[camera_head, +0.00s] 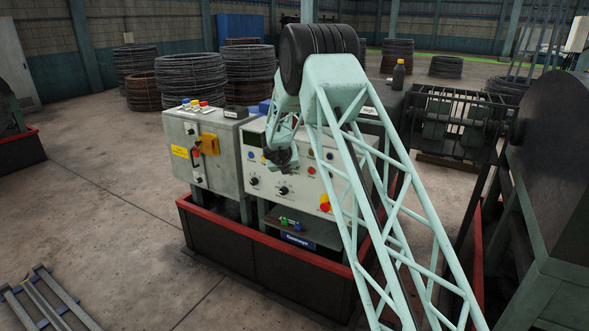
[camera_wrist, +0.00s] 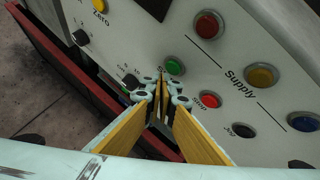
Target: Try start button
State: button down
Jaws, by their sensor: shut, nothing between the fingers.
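A green button (camera_wrist: 175,66) sits on the pale control panel (camera_wrist: 225,60). A red button (camera_wrist: 210,100) and a black one (camera_wrist: 243,130) continue its row; the small lettering beside the green button is hidden or too small to read. My gripper (camera_wrist: 162,84) is shut and empty. Its tips are just left of and below the green button in the wrist view; I cannot tell whether they touch the panel. In the head view my gripper (camera_head: 281,160) is in front of the control panel (camera_head: 300,188), and the green button cannot be made out there.
A "Supply" row holds red (camera_wrist: 208,24), yellow (camera_wrist: 261,75) and blue (camera_wrist: 303,121) buttons near my gripper. A black knob (camera_wrist: 130,82) is close to its left. A grey box (camera_head: 205,155) stands left of the panel. A red-rimmed base (camera_head: 270,262) surrounds both below.

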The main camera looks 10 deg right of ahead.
jog(key=shift+w+d+p, duration=0.6)
jog(key=shift+w+p, duration=0.05)
jog(key=shift+p, duration=0.05)
dwell(1.5)
jog(key=shift+s+a, duration=0.15)
dwell(0.3)
jog(key=shift+s+a+b, duration=0.4)
jog(key=shift+s+b, duration=0.05)
jog(key=shift+b, duration=0.25)
jog(key=shift+s+a, duration=0.15)
jog(key=s+a+b, duration=0.3)
jog(key=shift+s, duration=0.25)
dwell(0.5)
dwell(0.6)
